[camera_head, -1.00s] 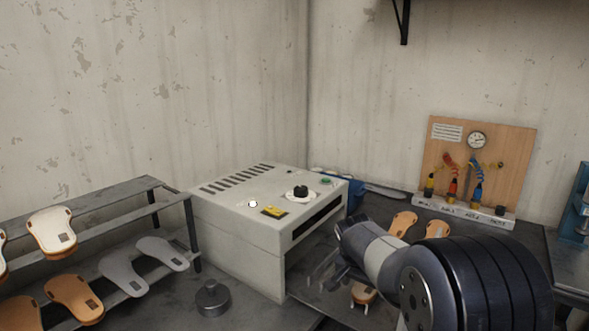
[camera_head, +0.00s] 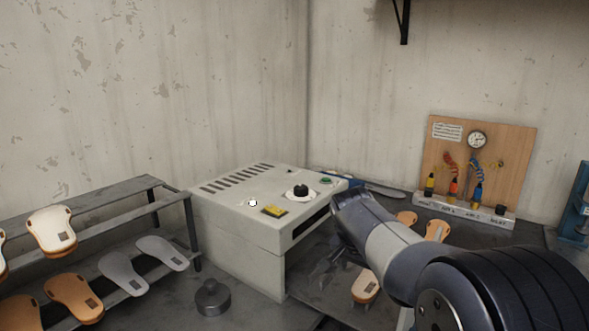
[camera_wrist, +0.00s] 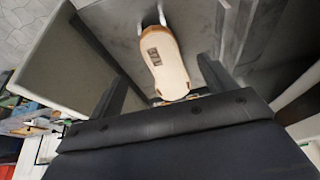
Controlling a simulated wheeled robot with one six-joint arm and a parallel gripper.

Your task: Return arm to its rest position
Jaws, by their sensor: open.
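My gripper (camera_wrist: 165,85) is open, with its two dark fingers apart in the wrist view. Between and beyond them lies a tan sandal sole (camera_wrist: 165,62) with a dark printed mark, apart from the fingers as far as I can tell. In the head view my arm reaches in from the lower right, in front of the grey box-shaped machine (camera_head: 240,240). The fingers are blurred there, near the machine's open front. A sole (camera_head: 365,287) lies below my wrist.
A two-tier rack (camera_head: 105,215) with several soles stands at left. A dark round weight (camera_head: 212,298) sits before the machine. More soles (camera_head: 437,230) lie behind my arm. A wooden gauge board (camera_head: 478,165) stands at the back right, and a blue device (camera_head: 577,205) at the right edge.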

